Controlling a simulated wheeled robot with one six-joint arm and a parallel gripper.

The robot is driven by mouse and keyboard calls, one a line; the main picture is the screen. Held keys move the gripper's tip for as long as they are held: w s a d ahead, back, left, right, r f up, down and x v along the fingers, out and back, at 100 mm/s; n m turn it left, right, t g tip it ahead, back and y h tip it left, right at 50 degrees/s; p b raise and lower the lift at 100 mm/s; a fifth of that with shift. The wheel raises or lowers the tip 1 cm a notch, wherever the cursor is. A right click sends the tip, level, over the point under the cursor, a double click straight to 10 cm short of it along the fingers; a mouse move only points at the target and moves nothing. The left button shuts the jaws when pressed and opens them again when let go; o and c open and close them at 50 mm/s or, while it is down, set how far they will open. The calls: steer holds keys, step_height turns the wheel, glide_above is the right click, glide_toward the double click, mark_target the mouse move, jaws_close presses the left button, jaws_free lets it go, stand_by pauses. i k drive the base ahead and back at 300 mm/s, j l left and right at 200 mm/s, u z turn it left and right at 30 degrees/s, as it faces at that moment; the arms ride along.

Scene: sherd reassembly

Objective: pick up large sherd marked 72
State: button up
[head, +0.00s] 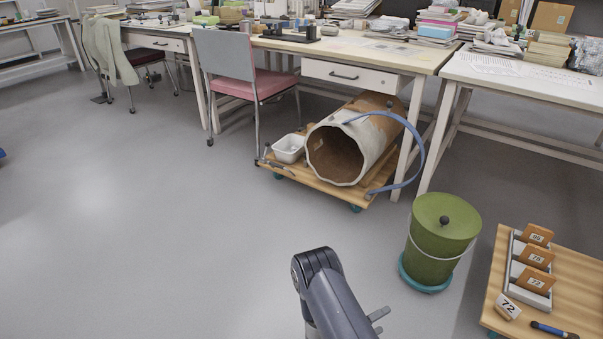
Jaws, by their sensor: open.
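A low wooden board (571,262) at the lower right carries a pale rack (513,250) holding three upright orange-brown sherds. The rear sherd (541,231) and middle sherd (543,250) have small white number labels, too small to read surely. The front sherd (543,274) has a label that looks like 72. A tilted white card (508,306) with a large 72 stands at the board's near left corner, by the rack's front end. My gripper (379,321) shows only as two small grey prongs, apart and empty, beside my arm at the bottom centre, left of the board.
A green lidded bin (440,240) stands between my arm and the board. A blue-handled tool (555,331) lies at the board's front. A large clay pipe (366,145) and white tub (289,148) rest on a wheeled wooden platform. Floor on the left is clear.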

mark_target(537, 281)
steer(key=j, duration=0.25)
steer(key=i+j+z, duration=0.15)
steer(key=j+z, duration=0.15)
steer(key=z, duration=1.9)
